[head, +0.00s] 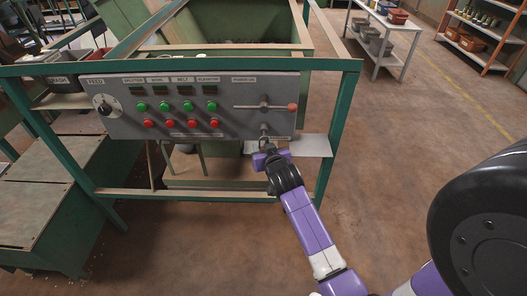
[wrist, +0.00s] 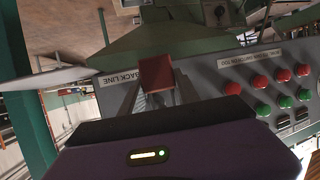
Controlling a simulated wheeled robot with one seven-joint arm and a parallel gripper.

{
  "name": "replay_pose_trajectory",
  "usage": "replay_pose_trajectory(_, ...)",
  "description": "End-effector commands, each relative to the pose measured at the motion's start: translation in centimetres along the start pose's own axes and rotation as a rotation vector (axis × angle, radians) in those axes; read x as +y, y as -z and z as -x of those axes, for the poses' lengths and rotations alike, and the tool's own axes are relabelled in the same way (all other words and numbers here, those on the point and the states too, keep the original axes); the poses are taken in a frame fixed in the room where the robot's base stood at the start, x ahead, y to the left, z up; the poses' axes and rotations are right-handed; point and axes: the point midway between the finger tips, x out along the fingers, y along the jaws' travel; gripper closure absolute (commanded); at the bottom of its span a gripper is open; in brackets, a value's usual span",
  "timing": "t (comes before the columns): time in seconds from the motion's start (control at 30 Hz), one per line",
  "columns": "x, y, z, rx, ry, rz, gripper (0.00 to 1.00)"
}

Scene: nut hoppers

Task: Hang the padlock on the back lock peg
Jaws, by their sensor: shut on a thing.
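The padlock (wrist: 157,74) shows in the wrist view as a dark red block at the tips of my gripper (wrist: 162,92), which is shut on it. In the head view my gripper (head: 264,147) is at the lower right of the grey control panel (head: 130,123), below the lever. A small grey loop or fitting shows just above the gripper there; I cannot tell if it is the padlock's shackle or a peg. In the wrist view the padlock is beside the BACK LINE label (wrist: 119,79) on the panel. The back lock peg cannot be made out clearly.
The panel carries green buttons (head: 186,106), red buttons (head: 191,124) and a lever with a red knob (head: 291,107). A green frame post (head: 338,130) and a light plate (head: 311,146) stand to the right of my gripper.

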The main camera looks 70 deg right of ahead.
Motion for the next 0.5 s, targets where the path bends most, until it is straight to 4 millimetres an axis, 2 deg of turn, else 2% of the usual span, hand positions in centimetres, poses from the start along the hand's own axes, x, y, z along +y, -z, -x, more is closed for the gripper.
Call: replay_pose_trajectory(0.5, 0.7, 0.6, -2.6, 0.002, 0.000, 0.001, 1.00)
